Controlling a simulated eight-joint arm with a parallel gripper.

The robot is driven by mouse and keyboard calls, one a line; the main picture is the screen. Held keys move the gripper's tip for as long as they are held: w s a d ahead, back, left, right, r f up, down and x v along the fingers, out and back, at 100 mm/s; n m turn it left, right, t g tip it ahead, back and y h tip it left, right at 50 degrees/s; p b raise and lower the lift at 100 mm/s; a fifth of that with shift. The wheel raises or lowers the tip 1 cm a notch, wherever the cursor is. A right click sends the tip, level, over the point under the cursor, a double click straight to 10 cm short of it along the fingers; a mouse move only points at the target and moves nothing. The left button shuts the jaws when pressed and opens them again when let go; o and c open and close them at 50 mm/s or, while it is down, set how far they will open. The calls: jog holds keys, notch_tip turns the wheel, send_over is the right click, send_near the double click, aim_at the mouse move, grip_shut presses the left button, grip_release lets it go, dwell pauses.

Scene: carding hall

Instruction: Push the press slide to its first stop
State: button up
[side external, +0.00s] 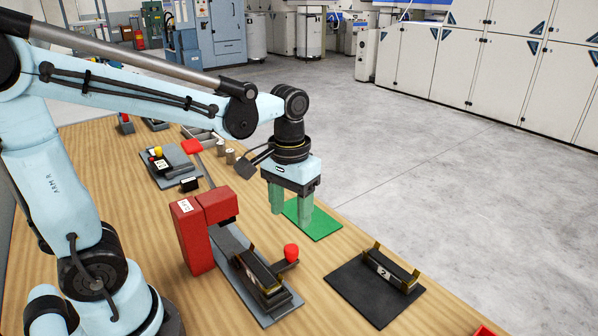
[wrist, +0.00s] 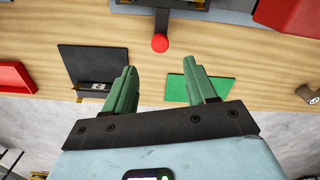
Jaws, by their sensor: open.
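The red press (side external: 195,238) stands on the wooden bench, with a long red-ended lever (side external: 193,147) rising from it. Its grey base carries a dark slide block with brass-coloured edges (side external: 262,274), out in front of the red head. A short arm with a red knob (side external: 291,252) sticks out from the slide's right side; the knob also shows in the wrist view (wrist: 159,42). My gripper (side external: 291,208) has two green fingers, open and empty, pointing down behind the knob, apart from it. In the wrist view my gripper (wrist: 161,68) shows the knob beyond the gap between its fingertips.
A black mat (side external: 350,292) bears a dark block marked 2 (side external: 383,266) at the right. A green mat (side external: 322,224) lies bare near the bench's far edge. A grey fixture (side external: 180,160) and small metal cylinders (side external: 225,152) stand farther back. A red tray (wrist: 14,78) shows at left.

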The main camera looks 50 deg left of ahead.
aim_at(291, 248)
notch_tip(291, 248, down, 10)
jog(key=shift+r, duration=0.15)
dwell(0.4)
grip_shut()
dwell(0.4)
